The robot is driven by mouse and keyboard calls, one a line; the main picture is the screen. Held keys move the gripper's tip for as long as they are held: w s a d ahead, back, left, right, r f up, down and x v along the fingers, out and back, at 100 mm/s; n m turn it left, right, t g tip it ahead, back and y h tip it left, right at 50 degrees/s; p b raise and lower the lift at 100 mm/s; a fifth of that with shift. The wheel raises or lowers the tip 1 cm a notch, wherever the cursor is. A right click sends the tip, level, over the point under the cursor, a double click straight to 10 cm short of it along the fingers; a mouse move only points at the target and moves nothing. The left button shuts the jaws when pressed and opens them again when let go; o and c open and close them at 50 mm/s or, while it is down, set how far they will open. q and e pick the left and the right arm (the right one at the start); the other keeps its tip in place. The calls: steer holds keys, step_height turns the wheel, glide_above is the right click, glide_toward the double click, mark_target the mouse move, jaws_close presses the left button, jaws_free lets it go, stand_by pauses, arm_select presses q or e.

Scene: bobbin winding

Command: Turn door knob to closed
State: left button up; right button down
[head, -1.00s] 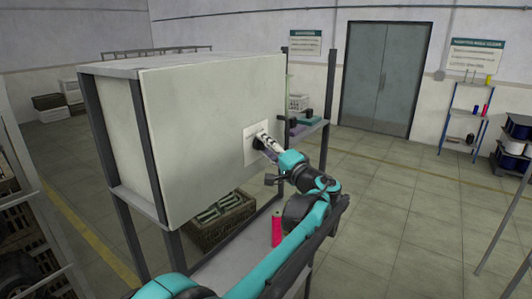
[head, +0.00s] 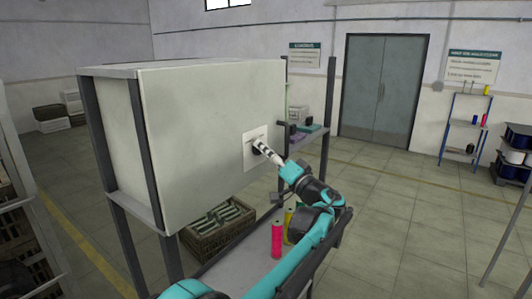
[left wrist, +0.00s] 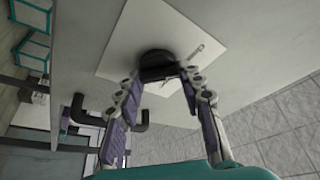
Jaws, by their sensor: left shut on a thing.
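The dark round door knob (left wrist: 158,65) sits on a white plate (head: 251,137) on the pale door panel (head: 205,130) of a large cabinet. The plate, with small printed marks, also shows in the left wrist view (left wrist: 203,45). My left gripper (head: 259,149) reaches the knob from the front right. In the left wrist view its two fingers (left wrist: 161,79) are on either side of the knob, shut on it. The fingers cover much of the knob in the head view, and its pointing direction cannot be read. My right gripper is not in view.
A crate (head: 218,230) stands below the cabinet. Pink (head: 277,240) and yellow (head: 288,225) spools stand close to my left arm on a low shelf. A dark shelf post (head: 325,115) rises behind the arm. The floor to the right is open.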

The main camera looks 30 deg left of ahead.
arm_select(q)
steer(key=shift+f, duration=0.1)
steer(key=o, duration=1.2)
steer(key=shift+a, duration=0.1)
steer(key=v, duration=1.2)
